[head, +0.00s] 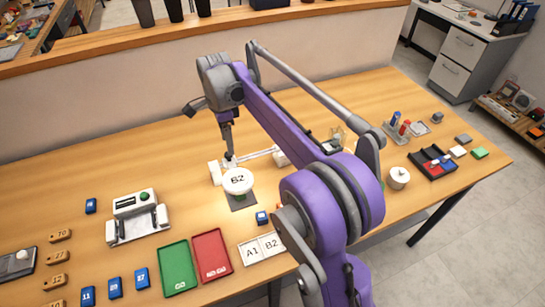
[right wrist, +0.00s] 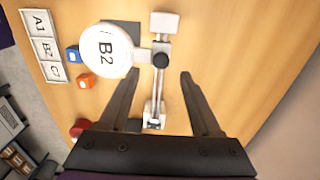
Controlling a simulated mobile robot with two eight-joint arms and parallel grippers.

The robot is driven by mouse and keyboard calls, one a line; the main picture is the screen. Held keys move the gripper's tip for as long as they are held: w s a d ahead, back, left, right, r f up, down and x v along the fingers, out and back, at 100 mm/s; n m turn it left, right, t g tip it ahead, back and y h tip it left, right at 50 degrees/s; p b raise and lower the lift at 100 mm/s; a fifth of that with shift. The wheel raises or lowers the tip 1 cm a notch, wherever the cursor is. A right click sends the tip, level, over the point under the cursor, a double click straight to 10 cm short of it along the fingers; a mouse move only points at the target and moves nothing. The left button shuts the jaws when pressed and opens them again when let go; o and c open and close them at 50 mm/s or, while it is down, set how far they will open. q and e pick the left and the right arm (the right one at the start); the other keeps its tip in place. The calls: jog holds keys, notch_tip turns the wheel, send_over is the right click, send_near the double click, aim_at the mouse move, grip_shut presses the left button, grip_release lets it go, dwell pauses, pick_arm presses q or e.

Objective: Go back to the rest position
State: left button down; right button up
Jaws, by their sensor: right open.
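My right gripper (head: 210,132) is open and empty, its arm reaching over the table from the lower right. In the right wrist view its two fingers (right wrist: 160,76) stand apart, with a white and metal rail device (right wrist: 159,50) with a black knob between and beyond them. A round white disc marked B2 (head: 238,181) sits beside this device over a dark square plate; it also shows in the right wrist view (right wrist: 105,50). I cannot tell how far the fingertips are above the device. My left gripper is out of view.
A green tray (head: 178,268), a red tray (head: 211,256) and label cards (head: 262,247) lie at the front. A white device with a green button (head: 136,217) stands left. A dark divided tray (head: 433,163) is at the right. A wooden ledge (head: 150,42) runs behind the table.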

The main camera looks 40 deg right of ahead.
jog(key=shift+r, duration=0.4)
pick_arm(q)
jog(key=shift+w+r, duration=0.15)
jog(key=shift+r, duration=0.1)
pick_arm(e)
jog(key=s+a+n, duration=0.1)
jog(key=s+n, duration=0.1)
jog(key=s+a+n+t, duration=0.1)
jog(key=s+a+n, duration=0.1)
jog(key=shift+s+a+r, duration=0.15)
jog(key=shift+s, duration=0.2)
jog(key=s+a+f+n+t, duration=0.1)
jog(key=s+a+f+n, duration=0.1)
jog(key=s+n, duration=0.3)
jog(key=s+a+f+n+t, duration=0.2)
jog(key=s+a+f+n, duration=0.1)
jog(key=s+n, duration=0.3)
jog(key=s+a+f+n+t, duration=0.1)
jog(key=s+f+n, duration=0.3)
jog(key=s, duration=0.5)
jog(key=shift+a+f+n, duration=0.35)
jog(key=shift+a+n, duration=0.5)
jog(key=shift+n, duration=0.15)
jog(key=shift+s+f+n, duration=0.3)
jog(key=shift+f, duration=0.05)
